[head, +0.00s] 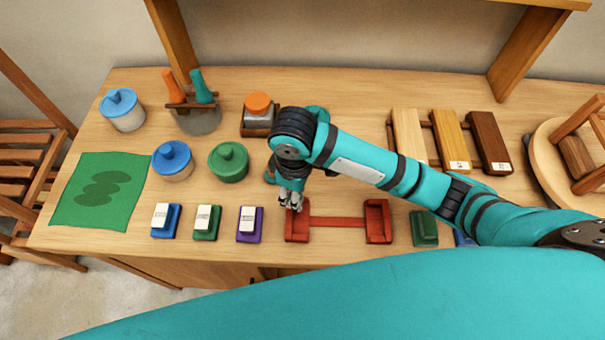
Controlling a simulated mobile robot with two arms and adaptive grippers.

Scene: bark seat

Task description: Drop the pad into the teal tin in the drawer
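My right arm reaches in from the right, and its gripper (290,205) points down over the left red holder (297,232) near the table's front. The fingers are small and dark here, and I cannot tell whether they are open or hold anything. Pads with white tops sit in a row to the left: one on blue (165,220), one on green (207,222), one on purple (249,224). A green pad-like block (424,228) lies to the right. A cabinet front (190,270) shows under the table edge. No open drawer or teal tin is visible. My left gripper is not in view.
A right red holder (378,222) joins the left one by a red bar. Blue-lidded jars (122,110), a green-lidded jar (228,162) and a tool pot (196,120) stand behind. A green cloth (100,190) lies left. Wooden blocks (450,140) stand back right.

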